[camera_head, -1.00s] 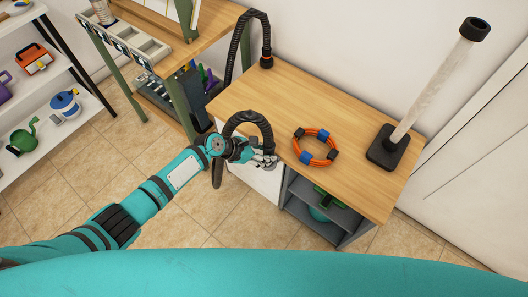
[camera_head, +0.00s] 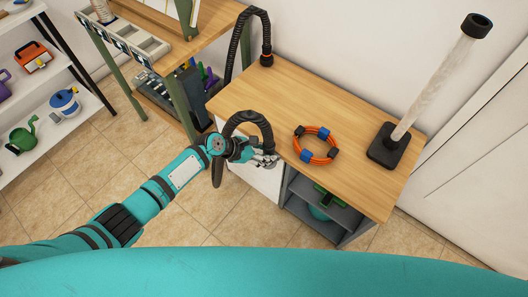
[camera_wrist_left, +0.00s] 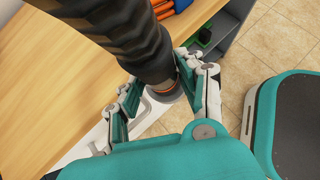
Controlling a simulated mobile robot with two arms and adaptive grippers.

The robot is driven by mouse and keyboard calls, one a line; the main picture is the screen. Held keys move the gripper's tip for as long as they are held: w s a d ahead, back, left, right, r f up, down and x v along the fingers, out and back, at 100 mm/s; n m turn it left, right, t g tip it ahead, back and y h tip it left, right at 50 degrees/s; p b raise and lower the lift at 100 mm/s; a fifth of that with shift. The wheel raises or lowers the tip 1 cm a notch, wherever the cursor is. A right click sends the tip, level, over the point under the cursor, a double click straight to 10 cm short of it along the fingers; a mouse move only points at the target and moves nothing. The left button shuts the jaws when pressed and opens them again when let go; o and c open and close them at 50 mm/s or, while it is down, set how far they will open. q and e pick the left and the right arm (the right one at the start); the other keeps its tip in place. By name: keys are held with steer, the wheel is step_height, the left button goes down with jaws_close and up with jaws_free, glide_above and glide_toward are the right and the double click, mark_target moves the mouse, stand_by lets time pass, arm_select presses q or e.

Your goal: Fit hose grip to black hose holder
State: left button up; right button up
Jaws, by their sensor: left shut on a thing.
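My left gripper (camera_head: 264,158) is shut on the end of a black ribbed hose (camera_head: 247,117), at the front left edge of the wooden table. The hose arches up over the gripper. In the left wrist view the hose (camera_wrist_left: 140,35) runs down between my gripper's two fingers (camera_wrist_left: 165,98), with an orange ring and a grey end piece. A black ribbed hose section (camera_head: 243,36) also arches at the back and meets the table at an orange-ringed fitting (camera_head: 267,60). I cannot tell which part is the black hose holder. My right gripper is not in view.
The table (camera_head: 330,110) bears an orange coil (camera_head: 317,145) with black and blue clips and a clear tube (camera_head: 432,85) on a black base (camera_head: 388,148). A grey open shelf (camera_head: 325,205) is below.

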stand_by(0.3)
arm_select(q)
steer(key=o, duration=1.2)
steer(key=shift+f, duration=0.1)
steer(key=v, duration=1.2)
steer(key=s+a+f+m+y, duration=0.2)
steer(key=s+a+f+m, duration=0.15)
steer(key=f, duration=0.45)
steer(key=s+a+f+m+y, duration=0.2)
steer(key=a+f, duration=0.2)
steer(key=f, duration=0.3)
steer(key=s+a+f+m+y, duration=0.1)
steer(key=s+a+f+m, duration=0.2)
steer(key=f, duration=0.5)
steer(key=s+a+f+m+g+y, duration=0.1)
steer(key=s+f+m, duration=0.4)
steer(key=s, duration=0.6)
steer(key=s+a+f+m+g+y, duration=0.1)
steer(key=s+f+m, duration=0.3)
steer(key=s, duration=0.6)
steer(key=s+a+f+m+y, duration=0.1)
steer(key=s+f+m, duration=0.4)
steer(key=s+m, duration=0.3)
steer(key=shift+s+a+f+g+y, duration=0.1)
steer(key=shift+s+f+g+y, duration=0.1)
steer(key=shift+s, duration=0.75)
steer(key=shift+s+a+f+g+y, duration=0.1)
steer(key=shift+s+g, duration=0.1)
steer(key=shift+s, duration=0.75)
